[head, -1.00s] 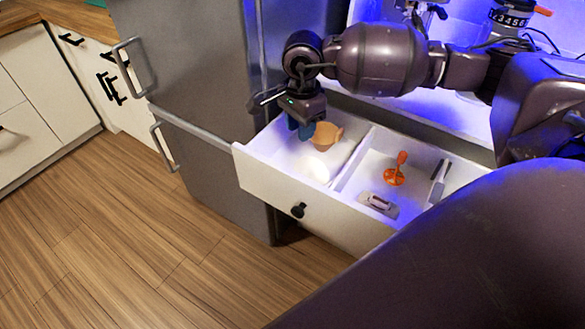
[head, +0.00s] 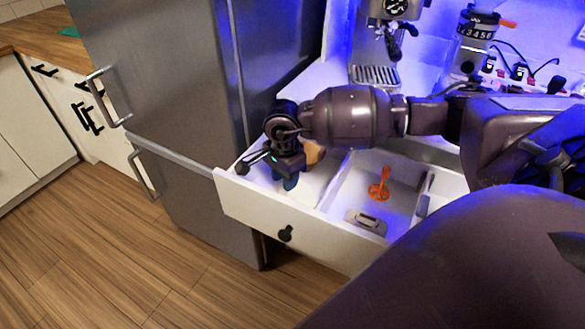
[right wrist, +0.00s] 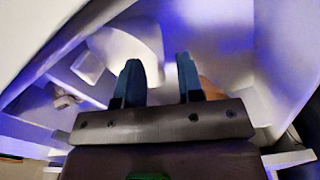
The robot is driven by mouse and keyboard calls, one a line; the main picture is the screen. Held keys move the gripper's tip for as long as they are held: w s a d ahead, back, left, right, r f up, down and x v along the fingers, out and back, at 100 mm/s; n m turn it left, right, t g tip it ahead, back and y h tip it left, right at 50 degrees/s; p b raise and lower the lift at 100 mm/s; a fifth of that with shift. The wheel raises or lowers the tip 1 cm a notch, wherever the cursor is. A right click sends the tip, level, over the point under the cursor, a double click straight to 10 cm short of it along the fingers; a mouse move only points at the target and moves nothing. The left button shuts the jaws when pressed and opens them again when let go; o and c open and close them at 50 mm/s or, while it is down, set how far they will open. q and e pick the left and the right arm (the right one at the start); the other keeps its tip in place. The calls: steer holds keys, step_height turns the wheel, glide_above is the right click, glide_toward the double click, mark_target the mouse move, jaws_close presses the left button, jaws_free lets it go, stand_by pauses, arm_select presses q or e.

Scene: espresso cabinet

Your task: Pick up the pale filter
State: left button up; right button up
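The pale filter (right wrist: 128,48) is a white, rounded piece with a small handle-like part on its left, lying in the drawer's left compartment. In the head view my right gripper covers most of it, and its white blends with the drawer floor. My right gripper (head: 290,184) points down into that compartment. In the right wrist view its blue fingers (right wrist: 160,80) are apart, with the left finger overlapping the filter's lower edge. I cannot tell whether they touch. A tan filter (head: 314,153) sits just behind the gripper, partly hidden. My left gripper is out of view.
The open white drawer (head: 262,222) has a divider. Its right compartment holds an orange tool (head: 380,186), a grey object (head: 366,222) and a partly hidden slim object (head: 423,204). A steel fridge (head: 165,95) stands close left. The espresso machine (head: 376,42) and grinder (head: 474,45) stand behind.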

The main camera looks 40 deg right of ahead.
steer(key=shift+f, duration=0.9)
steer(key=c, duration=0.6)
jaws_close()
steer(key=shift+r, duration=0.15)
